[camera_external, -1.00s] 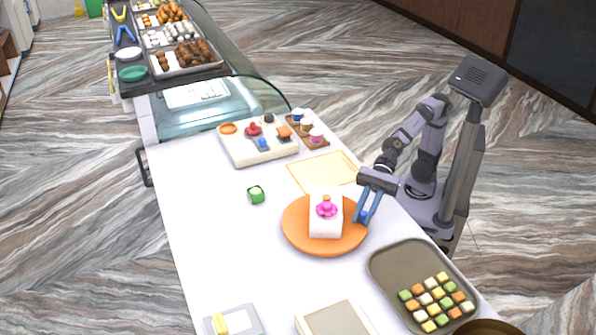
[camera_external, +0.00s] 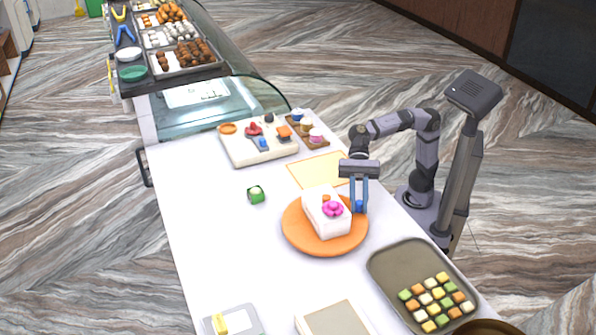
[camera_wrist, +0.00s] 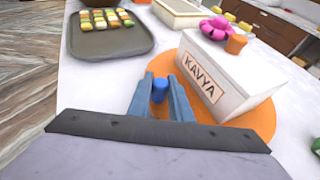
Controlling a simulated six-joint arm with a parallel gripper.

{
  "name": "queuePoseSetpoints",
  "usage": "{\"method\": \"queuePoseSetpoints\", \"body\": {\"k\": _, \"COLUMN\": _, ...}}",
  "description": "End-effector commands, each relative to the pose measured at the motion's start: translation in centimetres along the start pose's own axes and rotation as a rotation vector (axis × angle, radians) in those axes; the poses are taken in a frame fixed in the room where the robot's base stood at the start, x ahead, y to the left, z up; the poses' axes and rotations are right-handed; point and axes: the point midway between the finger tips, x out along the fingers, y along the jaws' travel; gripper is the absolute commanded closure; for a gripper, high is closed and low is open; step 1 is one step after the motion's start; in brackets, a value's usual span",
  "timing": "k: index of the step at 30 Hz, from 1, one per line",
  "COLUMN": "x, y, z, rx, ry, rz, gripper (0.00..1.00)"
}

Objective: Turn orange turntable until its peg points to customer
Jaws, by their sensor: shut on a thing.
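The orange turntable (camera_external: 300,240) lies flat on the white counter and bears a white box (camera_external: 318,208) with a pink flower and a small orange piece on top. In the wrist view the box side carries a label reading KAVYA (camera_wrist: 200,78). The blue peg (camera_external: 359,206) stands at the turntable's right rim; it also shows in the wrist view (camera_wrist: 159,88). My gripper (camera_external: 359,207) points down at that rim, its blue fingers shut around the peg. The customer is not visible.
A grey tray of sweets (camera_external: 392,262) stands at the front right. A cream mat (camera_external: 318,170) and a white board with coloured pieces (camera_external: 240,153) lie behind.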

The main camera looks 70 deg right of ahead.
Motion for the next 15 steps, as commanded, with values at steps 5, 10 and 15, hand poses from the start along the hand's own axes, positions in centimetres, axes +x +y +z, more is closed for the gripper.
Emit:
{"method": "queuePoseSetpoints", "body": {"k": 5, "x": -0.31, "y": -0.33, "z": 0.00, "rx": -0.007, "ry": -0.005, "rz": 0.014, "gripper": 1.00}}
{"method": "queuePoseSetpoints", "body": {"k": 10, "x": -0.38, "y": -0.28, "z": 0.00, "rx": -0.010, "ry": -0.006, "rz": 0.022, "gripper": 1.00}}
{"method": "queuePoseSetpoints", "body": {"k": 15, "x": -0.37, "y": -0.26, "z": 0.02, "rx": -0.010, "ry": -0.006, "rz": 0.023, "gripper": 1.00}}
